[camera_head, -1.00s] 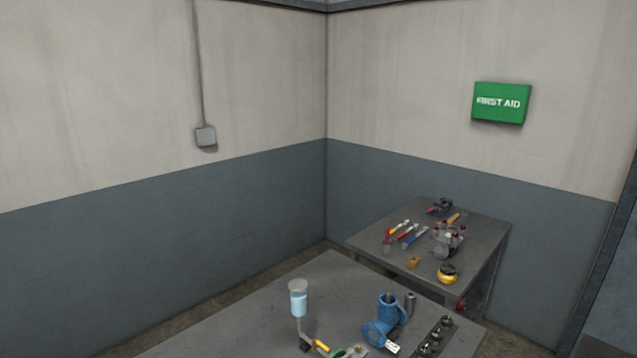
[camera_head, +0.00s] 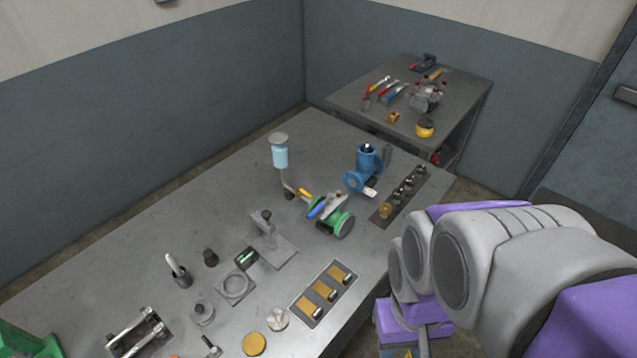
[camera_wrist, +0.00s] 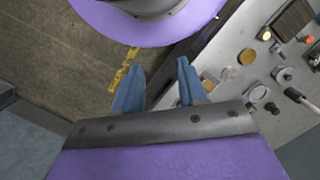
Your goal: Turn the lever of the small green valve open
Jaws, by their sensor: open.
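A small green valve (camera_head: 338,222) with round flanges lies on the near grey table, right of its middle, in the head view. A blue lever (camera_head: 318,207) lies slantwise over it; I cannot tell its exact setting. My gripper (camera_wrist: 161,68) shows in the wrist view with its two blue fingers apart and nothing between them. It points past the table's edge, over floor, and the valve is not clearly in that view. In the head view my arm is at the lower right, apart from the valve; the fingers are not clear there.
A blue pump-like body (camera_head: 366,168) and a dark rack of fittings (camera_head: 396,194) stand behind and right of the valve. A cup on a stem (camera_head: 280,154) stands behind left. A grey bracket (camera_head: 268,236) and a tray (camera_head: 325,293) lie nearer. A second table (camera_head: 345,97) stands beyond.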

